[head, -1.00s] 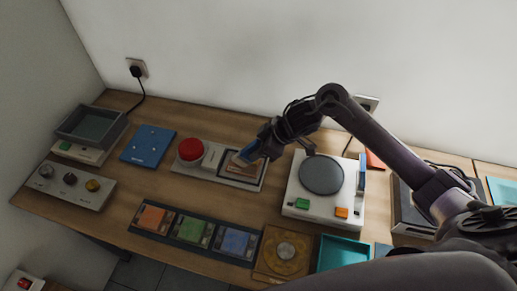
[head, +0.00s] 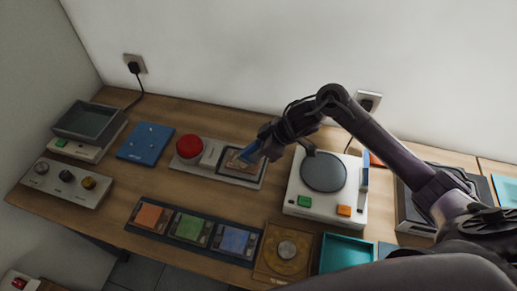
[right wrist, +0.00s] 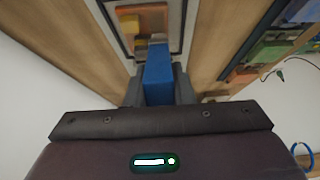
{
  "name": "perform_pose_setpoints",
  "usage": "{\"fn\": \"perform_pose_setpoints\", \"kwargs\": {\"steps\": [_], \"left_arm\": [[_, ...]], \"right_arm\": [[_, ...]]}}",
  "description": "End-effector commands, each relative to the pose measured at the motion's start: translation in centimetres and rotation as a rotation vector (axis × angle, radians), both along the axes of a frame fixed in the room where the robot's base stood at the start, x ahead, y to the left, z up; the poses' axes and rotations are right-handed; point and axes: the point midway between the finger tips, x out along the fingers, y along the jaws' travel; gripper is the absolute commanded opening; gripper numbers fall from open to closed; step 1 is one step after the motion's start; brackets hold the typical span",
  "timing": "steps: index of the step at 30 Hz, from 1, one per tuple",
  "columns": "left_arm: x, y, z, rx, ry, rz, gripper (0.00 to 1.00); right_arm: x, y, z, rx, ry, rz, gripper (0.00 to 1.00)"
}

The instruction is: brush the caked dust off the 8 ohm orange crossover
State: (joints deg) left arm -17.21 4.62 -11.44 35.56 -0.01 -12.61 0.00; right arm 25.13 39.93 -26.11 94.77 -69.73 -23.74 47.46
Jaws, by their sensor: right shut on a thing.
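My right gripper (head: 264,148) is shut on a blue brush-like tool (head: 249,152), which also shows in the right wrist view (right wrist: 158,75). The tool points down at a brownish-orange board (head: 241,170) in a dark-framed recess; I cannot tell whether its tip touches. In the right wrist view the board (right wrist: 150,22) looks orange with yellow and tan parts, and the tool covers some of it. An orange module (head: 152,217) sits in the front rack beside green (head: 190,228) and blue (head: 234,241) ones. The labels are too small to read. My left gripper is not in view.
A red button (head: 189,147) stands left of the recess on the same pale panel. A white device with a round grey plate (head: 324,171) stands close on the right. A blue plate (head: 146,142) and a knob box (head: 62,182) are further left. Bare wood lies before the panel.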

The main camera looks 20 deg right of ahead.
Motion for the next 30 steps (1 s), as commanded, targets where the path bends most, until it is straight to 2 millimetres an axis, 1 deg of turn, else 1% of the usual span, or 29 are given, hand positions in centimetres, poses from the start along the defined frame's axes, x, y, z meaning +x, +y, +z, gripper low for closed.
{"fn": "perform_pose_setpoints", "kwargs": {"steps": [9, 14, 24, 30], "left_arm": [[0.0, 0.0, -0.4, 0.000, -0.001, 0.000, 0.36], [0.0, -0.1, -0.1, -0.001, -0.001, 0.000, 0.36], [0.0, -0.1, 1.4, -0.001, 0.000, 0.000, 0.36], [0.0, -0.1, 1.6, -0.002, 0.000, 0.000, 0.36]], "right_arm": [[0.0, 0.0, -0.7, 0.001, 0.001, 0.000, 0.00], [-0.1, -0.2, -0.6, 0.000, 0.002, 0.000, 0.00], [-1.7, -2.4, -0.3, -0.001, 0.002, 0.000, 0.00], [-2.0, -2.9, -0.4, -0.001, 0.001, 0.000, 0.00]]}}
